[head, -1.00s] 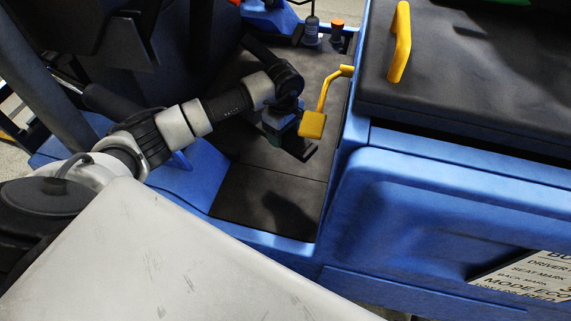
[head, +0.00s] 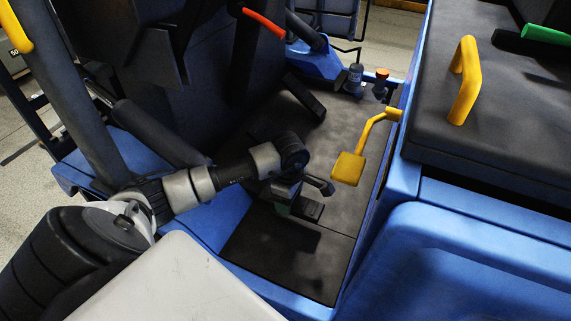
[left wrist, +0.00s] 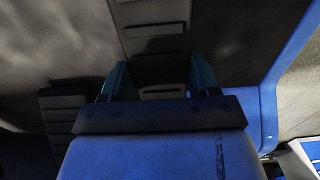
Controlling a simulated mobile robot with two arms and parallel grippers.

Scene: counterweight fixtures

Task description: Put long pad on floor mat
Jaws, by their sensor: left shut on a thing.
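My left gripper (head: 305,199) is low over the footwell and shut on a dark ribbed pad, which I take to be the long pad (left wrist: 155,42). In the left wrist view the pad runs up between the two teal fingers. In the head view it is mostly hidden by the gripper and blends with the dark floor. The dark floor mat (head: 270,262) lies below and nearer than the gripper. A shadow falls on the mat; I cannot tell whether the pad touches it. My right gripper is in neither view.
A yellow pedal (head: 348,168) on a bent arm stands just right of my gripper. A dark bar-like pedal (head: 303,97) is farther back. A blue side wall (head: 372,235) bounds the footwell on the right, and a dark column (head: 200,100) stands at the left.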

